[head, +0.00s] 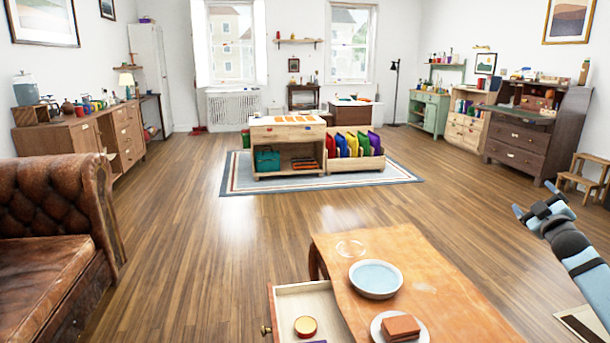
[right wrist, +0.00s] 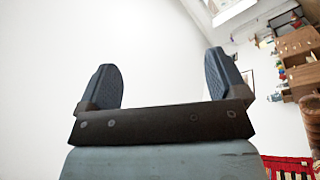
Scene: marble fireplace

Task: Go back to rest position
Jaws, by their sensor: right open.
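My right gripper (head: 535,211) is raised at the right side of the head view, to the right of the wooden table and apart from it. In the right wrist view its two dark fingers (right wrist: 165,85) stand wide apart with nothing between them, against a pale wall or ceiling. My left gripper is not in the head view.
A wooden table (head: 440,297) stands in front, bearing a pale blue bowl (head: 376,278) and a plate (head: 420,337) with a brown block. Its drawer (head: 292,294) is open to the left, holding a round tin (head: 305,326). A leather sofa (head: 50,230) stands left. The middle floor is clear.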

